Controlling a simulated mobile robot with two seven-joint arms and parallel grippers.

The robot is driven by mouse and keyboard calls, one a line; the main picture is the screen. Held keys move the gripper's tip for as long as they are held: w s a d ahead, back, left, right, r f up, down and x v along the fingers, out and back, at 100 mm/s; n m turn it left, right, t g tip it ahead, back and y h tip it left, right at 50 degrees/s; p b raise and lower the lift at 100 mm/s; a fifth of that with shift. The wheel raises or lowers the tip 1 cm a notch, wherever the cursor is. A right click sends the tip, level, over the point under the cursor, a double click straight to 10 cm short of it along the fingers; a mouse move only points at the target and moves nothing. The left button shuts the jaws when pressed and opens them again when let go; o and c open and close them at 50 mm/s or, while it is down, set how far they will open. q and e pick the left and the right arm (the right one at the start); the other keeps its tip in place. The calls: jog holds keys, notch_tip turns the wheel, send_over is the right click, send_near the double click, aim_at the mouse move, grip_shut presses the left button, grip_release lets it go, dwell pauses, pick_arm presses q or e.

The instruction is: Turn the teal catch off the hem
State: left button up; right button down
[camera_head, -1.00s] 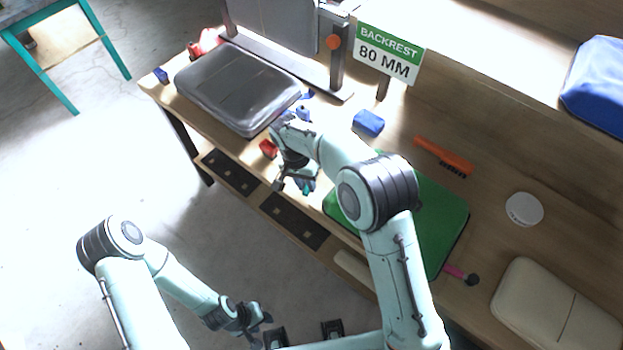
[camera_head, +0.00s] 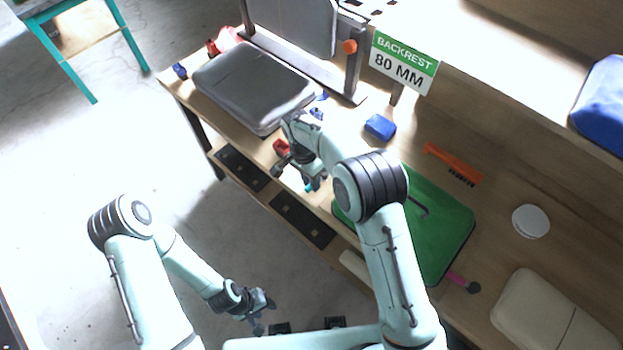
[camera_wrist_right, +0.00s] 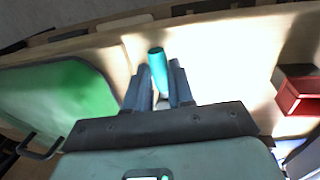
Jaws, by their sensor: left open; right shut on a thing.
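The teal catch (camera_wrist_right: 157,66) shows as a short teal cylinder between the two fingers of my right gripper (camera_wrist_right: 158,85) in the right wrist view. The fingers are shut on it, and their bodies hide its lower part. In the head view my right gripper (camera_head: 308,182) is over the bench's front edge, with a small bit of teal at its tips. I cannot make out the hem there. My left gripper (camera_head: 266,308) is open and empty, low over the floor in front of the bench.
A grey cushion (camera_head: 250,85) lies on the bench, left of my right gripper. A red block (camera_head: 281,147) is close beside that gripper. A green mat (camera_head: 445,225), blue block (camera_head: 380,127) and orange brush (camera_head: 453,162) lie to its right.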

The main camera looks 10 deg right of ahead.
jog(key=shift+w+r, duration=0.1)
jog(key=c, duration=1)
grip_release()
jog(key=shift+o, duration=0.2)
pick_arm(q)
jog(key=w+r+p, duration=0.2)
jog(key=shift+w+r, duration=0.25)
jog(key=shift+r, duration=0.05)
pick_arm(e)
notch_tip(320, 180, up, 13)
jog(key=w+a, duration=0.1)
jog(key=w, duration=0.1)
jog(key=shift+a, duration=0.4)
pick_arm(q)
jog(key=shift+s, duration=0.15)
pick_arm(e)
jog(key=shift+s, duration=0.1)
